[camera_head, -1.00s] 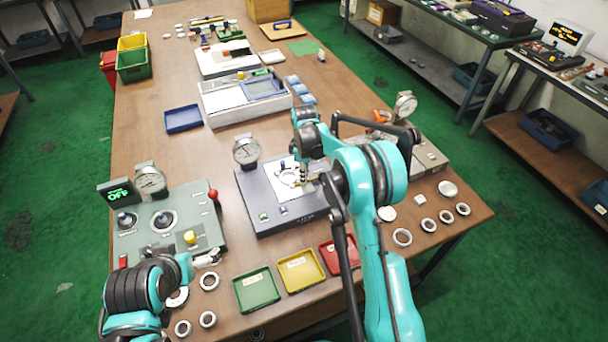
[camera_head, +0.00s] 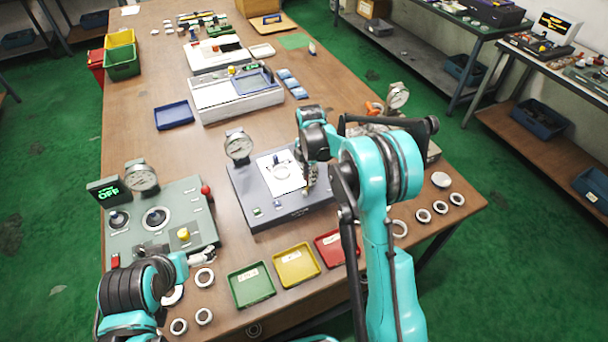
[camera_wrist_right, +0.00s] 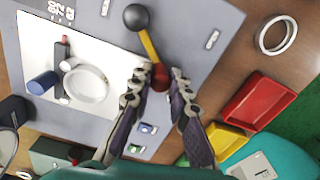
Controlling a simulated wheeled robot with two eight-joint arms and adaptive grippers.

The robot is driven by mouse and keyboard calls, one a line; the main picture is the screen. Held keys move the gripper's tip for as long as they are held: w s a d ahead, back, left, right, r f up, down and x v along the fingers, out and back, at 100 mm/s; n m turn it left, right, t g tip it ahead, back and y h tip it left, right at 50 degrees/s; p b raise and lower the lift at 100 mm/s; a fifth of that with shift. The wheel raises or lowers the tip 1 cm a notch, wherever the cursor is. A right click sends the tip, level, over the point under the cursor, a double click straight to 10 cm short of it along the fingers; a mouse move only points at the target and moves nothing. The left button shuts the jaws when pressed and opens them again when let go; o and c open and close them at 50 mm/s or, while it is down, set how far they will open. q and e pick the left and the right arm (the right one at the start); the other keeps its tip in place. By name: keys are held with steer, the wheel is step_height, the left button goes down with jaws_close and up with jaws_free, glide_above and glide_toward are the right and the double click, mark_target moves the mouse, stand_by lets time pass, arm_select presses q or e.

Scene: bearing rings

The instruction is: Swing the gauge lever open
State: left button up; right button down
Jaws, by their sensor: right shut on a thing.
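The gauge lever (camera_wrist_right: 148,46) shows in the right wrist view as a short brass-coloured rod with a dark ball at one end and a red knob at the other. It lies over the grey gauge block, beside its white plate (camera_wrist_right: 112,52). My right gripper (camera_wrist_right: 158,84) is shut on the red knob, with a finger on each side. In the head view my right gripper (camera_head: 309,184) is at the right edge of the plate, and the lever is mostly hidden. A pale ring (camera_wrist_right: 86,84) lies on the plate. My left gripper (camera_head: 203,258) is low at the left, its fingers unclear.
Green (camera_head: 251,285), yellow (camera_head: 297,265) and red (camera_head: 331,248) trays line the table's front edge. A dial gauge (camera_head: 238,147) stands behind the block. A control box (camera_head: 190,212) is at the left. Loose rings lie at both sides.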

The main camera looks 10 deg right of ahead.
steer(key=shift+s+d+n, duration=0.25)
steer(key=shift+d+n, duration=0.4)
steer(key=shift+n, duration=0.55)
steer(key=shift+s+d+n, duration=0.25)
steer(key=shift+d+n, duration=0.4)
steer(key=shift+n, duration=0.55)
steer(key=c, duration=1.4)
jaws_free()
step_height(320, 180, up, 12)
steer(key=shift+r, duration=0.1)
